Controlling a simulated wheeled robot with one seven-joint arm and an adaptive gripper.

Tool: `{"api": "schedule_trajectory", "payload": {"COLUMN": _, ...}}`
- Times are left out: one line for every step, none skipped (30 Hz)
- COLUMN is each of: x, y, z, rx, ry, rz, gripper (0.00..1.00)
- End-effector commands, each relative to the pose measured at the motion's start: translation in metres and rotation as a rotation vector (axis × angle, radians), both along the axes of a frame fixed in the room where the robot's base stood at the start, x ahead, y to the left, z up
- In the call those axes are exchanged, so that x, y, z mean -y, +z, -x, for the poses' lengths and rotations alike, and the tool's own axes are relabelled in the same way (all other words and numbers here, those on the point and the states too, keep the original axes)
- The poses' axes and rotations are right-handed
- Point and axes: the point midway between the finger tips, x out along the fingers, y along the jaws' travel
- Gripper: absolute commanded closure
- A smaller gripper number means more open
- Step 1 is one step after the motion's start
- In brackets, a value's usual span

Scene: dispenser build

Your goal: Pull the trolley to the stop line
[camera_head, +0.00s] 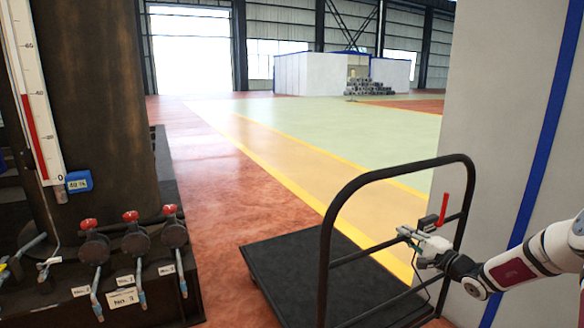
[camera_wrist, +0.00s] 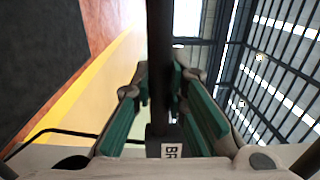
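The trolley has a flat black deck (camera_head: 310,262) near the bottom middle of the head view and a tall black tube handle (camera_head: 330,225) on its right. My gripper (camera_head: 407,234) is at the handle's crossbar, close to a small dark box (camera_head: 431,222) with an upright red lever (camera_head: 443,208). In the wrist view, the dark bar (camera_wrist: 160,50) runs between the green-padded fingers. The fingertips lie close on both sides, and the gripper appears shut on it. A label, partly hidden, reads "BR". No stop line can be made out for certain.
A dark machine base with red-knobbed valves (camera_head: 131,216) stands at left. A pale wall or pillar with a blue stripe (camera_head: 535,170) is close at right. Yellow lines (camera_head: 290,183) border an orange lane. The red floor (camera_head: 205,165) beyond the deck is clear.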

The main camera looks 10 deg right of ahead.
Motion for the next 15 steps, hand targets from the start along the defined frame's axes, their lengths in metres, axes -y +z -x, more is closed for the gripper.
{"api": "schedule_trajectory", "payload": {"x": -0.0032, "y": 0.0065, "z": -0.0017, "rx": 0.014, "ry": 0.007, "rz": 0.0, "gripper": 0.78}}
{"api": "schedule_trajectory", "payload": {"x": -0.0033, "y": 0.0063, "z": -0.0017, "rx": 0.014, "ry": 0.007, "rz": -0.001, "gripper": 0.71}}
{"api": "schedule_trajectory", "payload": {"x": -0.0032, "y": 0.0057, "z": -0.0015, "rx": 0.013, "ry": 0.007, "rz": 0.0, "gripper": 0.62}}
{"api": "schedule_trajectory", "payload": {"x": -0.003, "y": 0.0051, "z": -0.0014, "rx": 0.011, "ry": 0.007, "rz": -0.001, "gripper": 0.6}}
{"api": "schedule_trajectory", "payload": {"x": -0.0028, "y": 0.0044, "z": -0.0011, "rx": 0.01, "ry": 0.006, "rz": -0.001, "gripper": 0.6}}
{"api": "schedule_trajectory", "payload": {"x": -0.0026, "y": 0.0035, "z": -0.0009, "rx": 0.008, "ry": 0.006, "rz": -0.001, "gripper": 0.6}}
{"api": "schedule_trajectory", "payload": {"x": -0.0025, "y": 0.003, "z": -0.0007, "rx": 0.007, "ry": 0.005, "rz": 0.0, "gripper": 0.6}}
{"api": "schedule_trajectory", "payload": {"x": -0.0023, "y": 0.0026, "z": -0.0005, "rx": 0.006, "ry": 0.005, "rz": 0.0, "gripper": 0.6}}
{"api": "schedule_trajectory", "payload": {"x": -0.0023, "y": 0.0021, "z": -0.0004, "rx": 0.006, "ry": 0.005, "rz": -0.001, "gripper": 0.6}}
{"api": "schedule_trajectory", "payload": {"x": -0.0021, "y": 0.0018, "z": -0.0003, "rx": 0.005, "ry": 0.005, "rz": -0.001, "gripper": 0.6}}
{"api": "schedule_trajectory", "payload": {"x": -0.0021, "y": 0.0015, "z": -0.0002, "rx": 0.004, "ry": 0.005, "rz": 0.0, "gripper": 0.6}}
{"api": "schedule_trajectory", "payload": {"x": -0.002, "y": 0.0011, "z": -0.0001, "rx": 0.004, "ry": 0.004, "rz": -0.001, "gripper": 0.6}}
{"api": "schedule_trajectory", "payload": {"x": -0.0019, "y": 0.0009, "z": -0.0001, "rx": 0.003, "ry": 0.004, "rz": -0.001, "gripper": 0.6}}
{"api": "schedule_trajectory", "payload": {"x": -0.0019, "y": 0.0007, "z": 0.0, "rx": 0.003, "ry": 0.004, "rz": -0.001, "gripper": 0.6}}
{"api": "schedule_trajectory", "payload": {"x": -0.0018, "y": 0.0004, "z": 0.0001, "rx": 0.003, "ry": 0.004, "rz": -0.001, "gripper": 0.6}}
